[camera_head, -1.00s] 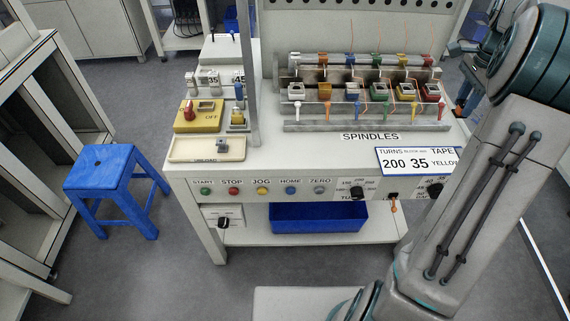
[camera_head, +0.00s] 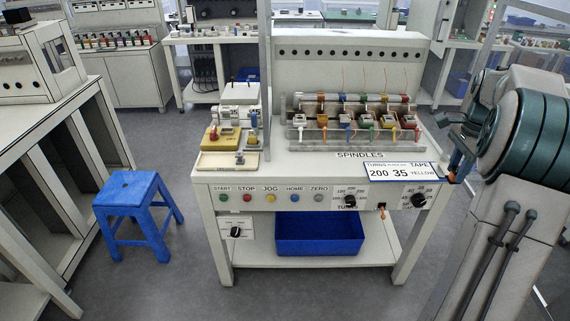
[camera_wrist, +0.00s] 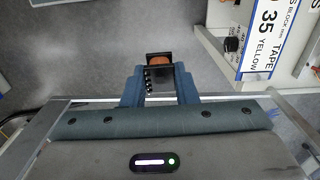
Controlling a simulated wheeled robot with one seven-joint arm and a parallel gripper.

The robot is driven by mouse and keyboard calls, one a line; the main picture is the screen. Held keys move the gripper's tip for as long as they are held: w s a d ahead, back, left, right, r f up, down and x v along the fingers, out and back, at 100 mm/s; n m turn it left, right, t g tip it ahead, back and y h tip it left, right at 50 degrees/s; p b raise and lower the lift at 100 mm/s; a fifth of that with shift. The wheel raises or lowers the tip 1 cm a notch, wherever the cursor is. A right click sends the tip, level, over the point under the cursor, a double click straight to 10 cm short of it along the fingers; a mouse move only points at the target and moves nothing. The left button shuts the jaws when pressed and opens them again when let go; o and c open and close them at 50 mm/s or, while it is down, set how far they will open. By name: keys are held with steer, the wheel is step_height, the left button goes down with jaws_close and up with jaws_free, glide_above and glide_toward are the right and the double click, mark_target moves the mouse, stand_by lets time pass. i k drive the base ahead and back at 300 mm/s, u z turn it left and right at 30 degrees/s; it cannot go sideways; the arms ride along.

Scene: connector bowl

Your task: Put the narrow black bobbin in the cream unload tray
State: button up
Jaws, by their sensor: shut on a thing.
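In the wrist view my gripper (camera_wrist: 160,92) is shut on the narrow black bobbin (camera_wrist: 158,72), which has copper-coloured winding at its far end. In the head view my gripper (camera_head: 455,166) is at the right, beside the machine's front right corner, partly hidden by my arm. The bobbin there is too small to make out clearly. The cream unload tray (camera_head: 213,167) lies at the front left of the machine top, far to the left of my gripper. A small grey part (camera_head: 240,158) sits in its right side.
Spindles with several coloured bobbins (camera_head: 350,122) stand on the machine top. A yellow block (camera_head: 222,137) and a grey upright post (camera_head: 265,80) are near the tray. A display board (camera_head: 400,171) is at the front right edge. A blue stool (camera_head: 130,190) stands left on the floor.

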mark_target(229, 162)
steer(key=u, duration=2.1)
steer(key=i, duration=2.75)
steer(key=z, duration=2.2)
